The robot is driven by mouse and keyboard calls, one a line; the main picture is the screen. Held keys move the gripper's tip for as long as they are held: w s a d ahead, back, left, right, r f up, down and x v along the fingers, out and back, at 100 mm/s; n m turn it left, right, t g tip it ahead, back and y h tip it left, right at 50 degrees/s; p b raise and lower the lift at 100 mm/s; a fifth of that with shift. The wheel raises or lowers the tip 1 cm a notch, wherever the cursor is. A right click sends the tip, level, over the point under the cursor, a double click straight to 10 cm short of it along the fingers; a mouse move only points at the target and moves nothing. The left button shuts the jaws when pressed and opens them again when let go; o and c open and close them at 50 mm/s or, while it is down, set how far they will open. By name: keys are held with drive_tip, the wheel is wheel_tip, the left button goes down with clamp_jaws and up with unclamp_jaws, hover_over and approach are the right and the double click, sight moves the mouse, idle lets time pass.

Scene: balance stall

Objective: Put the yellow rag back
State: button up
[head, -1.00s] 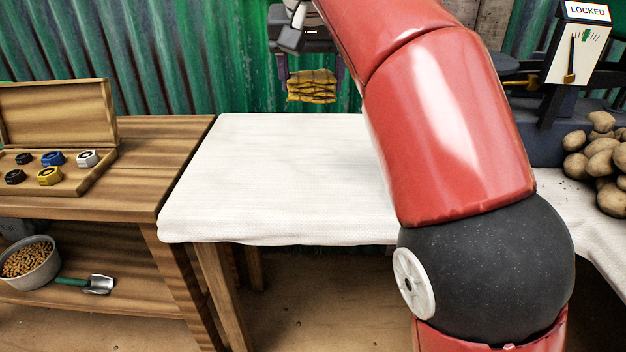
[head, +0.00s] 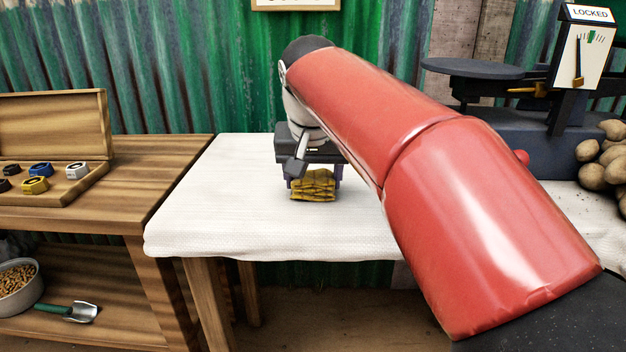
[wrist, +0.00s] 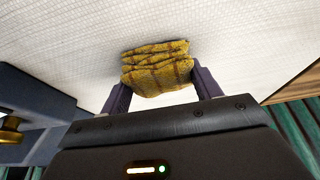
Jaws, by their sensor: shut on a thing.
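The yellow rag (head: 313,186) is a folded, dark-striped cloth bundle. My gripper (head: 314,178) is shut on it, with one finger at each side. In the wrist view the rag (wrist: 157,68) sits between the two fingers of my gripper (wrist: 160,90), with the white cloth behind it. In the head view the rag is over the white-covered table (head: 220,215), near its middle. I cannot tell whether it touches the cloth.
A wooden bench (head: 130,185) at the left holds an open box of coloured nuts (head: 55,190). A scale (head: 490,100) marked LOCKED and a potato pile (head: 605,160) stand at the right. The white cloth left of my gripper is clear.

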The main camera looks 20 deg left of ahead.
drive_tip(key=o, duration=1)
drive_tip(key=shift+f, duration=0.1)
drive_tip(key=shift+c, duration=0.2)
